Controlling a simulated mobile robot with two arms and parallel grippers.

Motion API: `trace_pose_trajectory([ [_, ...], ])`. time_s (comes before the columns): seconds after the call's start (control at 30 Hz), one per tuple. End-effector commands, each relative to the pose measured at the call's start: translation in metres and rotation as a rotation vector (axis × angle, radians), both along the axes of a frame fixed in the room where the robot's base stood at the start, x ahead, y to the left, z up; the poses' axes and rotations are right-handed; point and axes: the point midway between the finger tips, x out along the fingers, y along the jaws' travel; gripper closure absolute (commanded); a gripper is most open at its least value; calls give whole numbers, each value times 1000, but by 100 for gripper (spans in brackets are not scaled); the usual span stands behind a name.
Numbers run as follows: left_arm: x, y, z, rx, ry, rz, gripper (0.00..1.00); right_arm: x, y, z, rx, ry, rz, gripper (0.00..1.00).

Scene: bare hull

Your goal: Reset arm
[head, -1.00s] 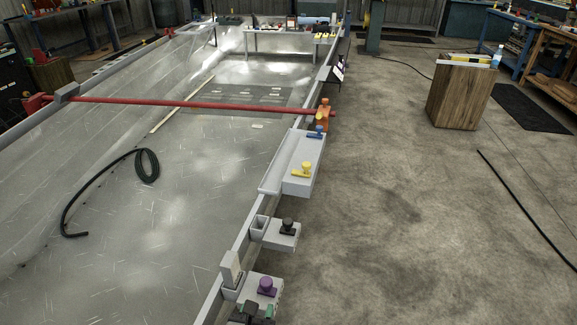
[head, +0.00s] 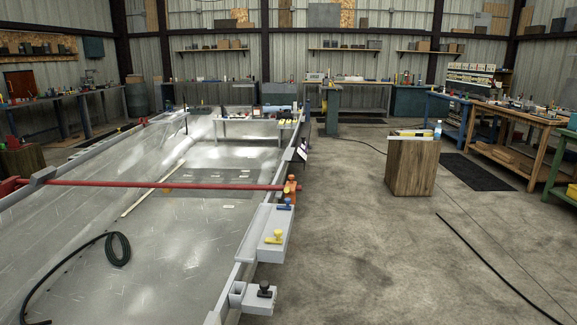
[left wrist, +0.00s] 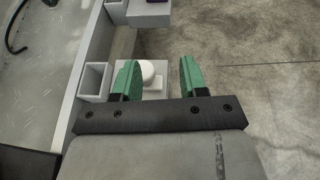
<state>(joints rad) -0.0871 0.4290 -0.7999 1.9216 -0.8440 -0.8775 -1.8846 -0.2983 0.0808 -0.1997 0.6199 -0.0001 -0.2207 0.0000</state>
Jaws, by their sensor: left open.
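My left gripper (left wrist: 160,80) shows in the left wrist view with its two green fingers apart and nothing between the tips. A white round knob (left wrist: 148,72) on a pale block lies beyond and below the fingers, partly hidden by the left finger. I cannot tell whether they touch. The gripper hangs beside the hull's grey rim (left wrist: 84,75). No gripper shows in the head view now. My right gripper is in neither view.
The head view shows a red bar (head: 150,184) across the hull (head: 170,245). Rim brackets carry a yellow knob (head: 275,237) and a black knob (head: 265,290). A wooden block (head: 412,167) stands on the floor at right. Open concrete floor (head: 350,240) lies between.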

Motion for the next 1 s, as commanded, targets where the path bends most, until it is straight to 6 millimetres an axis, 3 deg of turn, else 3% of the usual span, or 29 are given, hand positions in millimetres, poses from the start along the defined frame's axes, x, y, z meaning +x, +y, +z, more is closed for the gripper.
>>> trace_pose_trajectory([
  [0.07, 0, 0, 0, -1, 0, 0, 57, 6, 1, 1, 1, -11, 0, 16],
  [0.27, -4, 7, 3, -153, 44, 110, 57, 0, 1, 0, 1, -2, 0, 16],
  [0.57, -17, 23, 7, -499, 132, 371, 57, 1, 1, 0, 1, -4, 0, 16],
  [0.77, -37, 41, 11, -881, 215, 696, 57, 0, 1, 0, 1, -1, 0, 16],
  [1.0, -84, 70, 16, -1474, 289, 1315, 57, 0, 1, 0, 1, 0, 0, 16],
])
